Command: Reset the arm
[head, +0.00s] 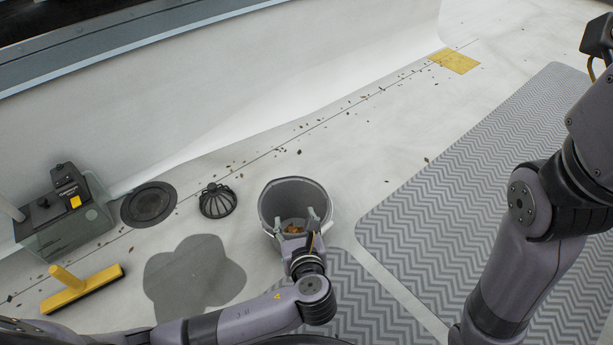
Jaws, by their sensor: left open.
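My left gripper (299,216) reaches in from the lower left and is over the near side of a grey bucket (270,196). Its fingers are apart, with the tips over the bucket's opening. Some brownish-yellow bits (291,228) lie inside the bucket, seen between the fingers. My right arm stands at the right side of the picture, bent and raised. The end of that arm is cut off at the upper right edge, and its gripper fingers do not show.
A black dome strainer (217,201) and a round drain (148,204) lie left of the bucket. A yellow brush (83,289), a grey-green box (66,226) and a dark wet patch (192,277) are farther left. Patterned grey mats (470,190) cover the right. Debris lines the wall base.

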